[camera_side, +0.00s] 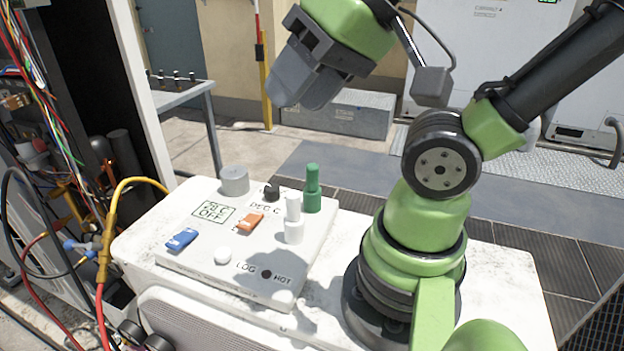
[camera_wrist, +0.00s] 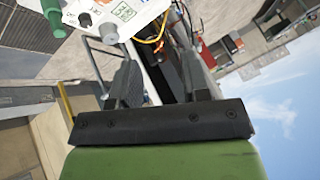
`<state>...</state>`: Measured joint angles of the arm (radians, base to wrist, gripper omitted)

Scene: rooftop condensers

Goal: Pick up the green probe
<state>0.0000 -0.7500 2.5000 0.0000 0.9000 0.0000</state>
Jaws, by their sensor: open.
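The green probe (camera_side: 312,190) stands upright at the back right of the white instrument panel. It also shows at the upper left of the wrist view (camera_wrist: 52,16). A white probe (camera_side: 293,218) of similar shape stands just in front of it. My gripper (camera_side: 298,100) is open and empty, raised above and behind the panel, clearly apart from the green probe. In the wrist view its two fingers (camera_wrist: 158,84) stand apart with nothing between them.
The panel (camera_side: 215,265) carries a grey knob (camera_side: 235,181), a black knob (camera_side: 272,192), an orange switch (camera_side: 250,221), a blue switch (camera_side: 182,239) and a white button (camera_side: 223,256). Cables and an open cabinet are at left. My arm's base stands right of the panel.

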